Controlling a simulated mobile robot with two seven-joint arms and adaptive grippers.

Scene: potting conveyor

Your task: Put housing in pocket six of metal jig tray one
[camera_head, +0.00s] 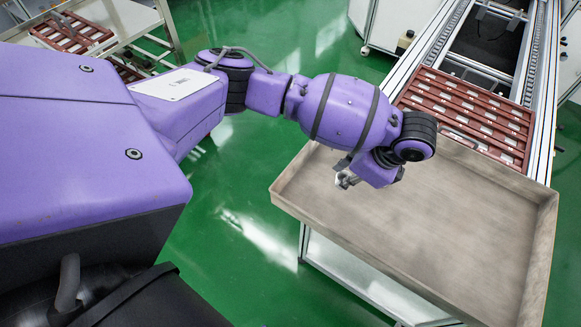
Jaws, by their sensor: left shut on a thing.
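My left gripper (345,178) hangs from the purple left arm over the left part of a beige shallow tray. It is shut on a small pale grey thing, which looks like the housing; the wrist and fingers hide most of it. A reddish-brown jig tray (462,142) with rows of pockets sits on the conveyor behind the beige tray, up and right of the gripper. Silvery-white pieces show in many of its pockets. Its near left corner is partly hidden by my wrist, and pocket numbers cannot be read. My right gripper is out of view.
The beige tray (430,235) has raised walls and a bare floor. Conveyor rails (545,95) run along the jig tray's sides. Other reddish trays (72,33) stand on a rack at the top left. A white cabinet stands at the top. Green floor lies between.

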